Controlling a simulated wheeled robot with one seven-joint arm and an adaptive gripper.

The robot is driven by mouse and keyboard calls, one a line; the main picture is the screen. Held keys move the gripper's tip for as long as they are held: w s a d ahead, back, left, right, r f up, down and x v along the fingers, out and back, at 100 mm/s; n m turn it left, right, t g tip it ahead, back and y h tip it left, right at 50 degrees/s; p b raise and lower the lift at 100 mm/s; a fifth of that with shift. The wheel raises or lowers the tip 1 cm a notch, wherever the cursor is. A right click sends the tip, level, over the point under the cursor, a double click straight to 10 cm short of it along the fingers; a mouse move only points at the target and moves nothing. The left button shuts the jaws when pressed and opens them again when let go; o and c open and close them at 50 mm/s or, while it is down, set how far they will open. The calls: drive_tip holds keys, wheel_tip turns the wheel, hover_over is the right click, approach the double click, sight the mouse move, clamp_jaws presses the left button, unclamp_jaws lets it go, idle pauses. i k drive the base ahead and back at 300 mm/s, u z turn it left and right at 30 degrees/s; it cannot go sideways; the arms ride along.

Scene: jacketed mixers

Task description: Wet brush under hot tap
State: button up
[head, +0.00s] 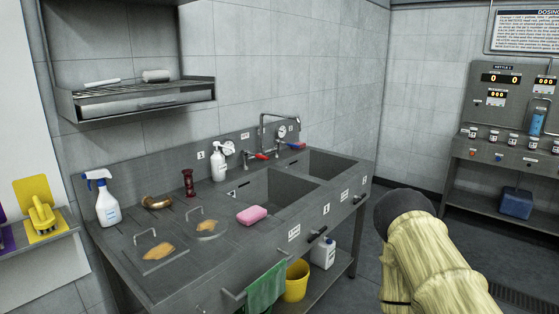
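A double sink unit (270,233) stands against the back wall. Behind its basins, a metal faucet (268,124) rises with a red lever (262,156) on its left and a blue lever (298,146) on its right. No water is visible. The wall shelf holds a long white-handled item (102,82) and a pale brush-like block (155,76); I cannot tell for certain which is the brush. A dark red upright item (188,183) and a brown curved item (157,201) stand on the left drainboard. My gripper is not in view; a pale yellow arm part shows at lower right.
A spray bottle (107,202), white pump bottle (219,163) and pink sponge (252,215) sit on the unit. A green towel (266,289) hangs in front, near a yellow bucket (297,281). A control bench (502,160) stands right. Some floor between is clear.

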sight(256, 155)
drive_tip(key=z, duration=1.35)
drive_tip(key=i, duration=1.05)
drive_tip(key=u, duration=0.9)
